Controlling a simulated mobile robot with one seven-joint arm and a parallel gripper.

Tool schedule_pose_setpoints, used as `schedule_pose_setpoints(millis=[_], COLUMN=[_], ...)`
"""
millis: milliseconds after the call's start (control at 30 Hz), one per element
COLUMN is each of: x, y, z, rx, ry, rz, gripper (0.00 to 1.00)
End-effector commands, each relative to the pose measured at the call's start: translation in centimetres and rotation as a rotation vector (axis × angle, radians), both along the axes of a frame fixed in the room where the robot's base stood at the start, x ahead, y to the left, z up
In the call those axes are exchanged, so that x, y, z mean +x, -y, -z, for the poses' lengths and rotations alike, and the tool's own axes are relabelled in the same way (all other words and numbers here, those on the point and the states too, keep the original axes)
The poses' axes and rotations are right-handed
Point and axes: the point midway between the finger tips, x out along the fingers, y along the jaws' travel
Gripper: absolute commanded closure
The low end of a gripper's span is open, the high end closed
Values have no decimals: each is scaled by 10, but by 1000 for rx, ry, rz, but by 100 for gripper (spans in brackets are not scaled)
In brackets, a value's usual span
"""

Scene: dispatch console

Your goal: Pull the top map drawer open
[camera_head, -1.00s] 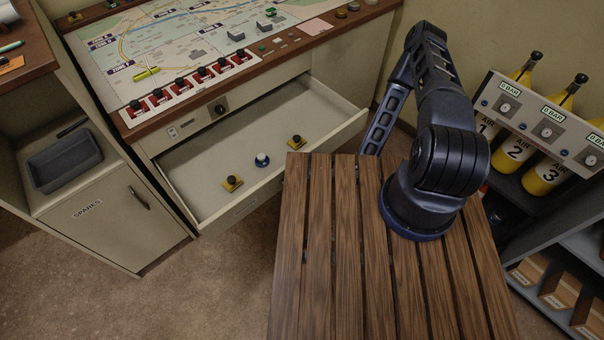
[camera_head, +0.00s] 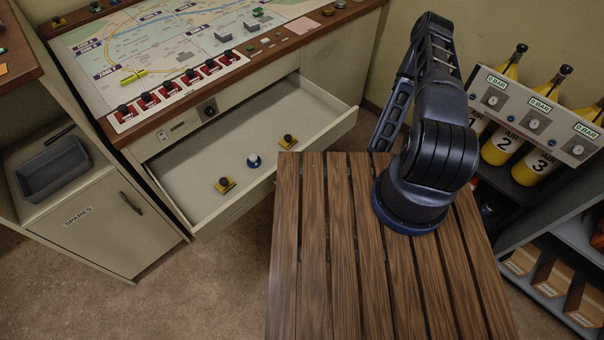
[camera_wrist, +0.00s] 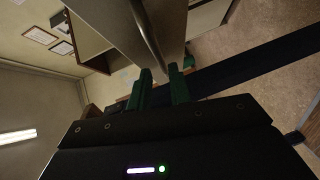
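The top map drawer (camera_head: 238,208) stands well pulled out from the console below the map counter. Inside it lie two yellow-and-black knobs (camera_head: 225,185) (camera_head: 288,141) and a blue-and-white knob (camera_head: 254,161). In the head view my gripper is hidden behind my arm and wooden deck. In the wrist view my gripper (camera_wrist: 160,80) shows two green fingers with a gap between them. A grey bar handle (camera_wrist: 146,28) runs down toward this gap. I cannot tell whether the fingers touch it.
The map counter (camera_head: 170,45) carries a row of red switches. A cabinet marked SPARES (camera_head: 95,222) with a grey bin (camera_head: 52,168) stands left. A rack of yellow air cylinders (camera_head: 501,143) stands right. Bare floor (camera_head: 215,285) shows in front of the drawer.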

Motion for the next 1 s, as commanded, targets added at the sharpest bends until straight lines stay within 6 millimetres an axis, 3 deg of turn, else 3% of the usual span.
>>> schedule_pose_setpoints(millis=[100,300,1000], x=[0,0,2], y=[19,36,40], z=[-2,-5,-7], rx=[-1,0,1], ry=[0,0,10], rz=[2,1,-5], gripper=[80,80,80])
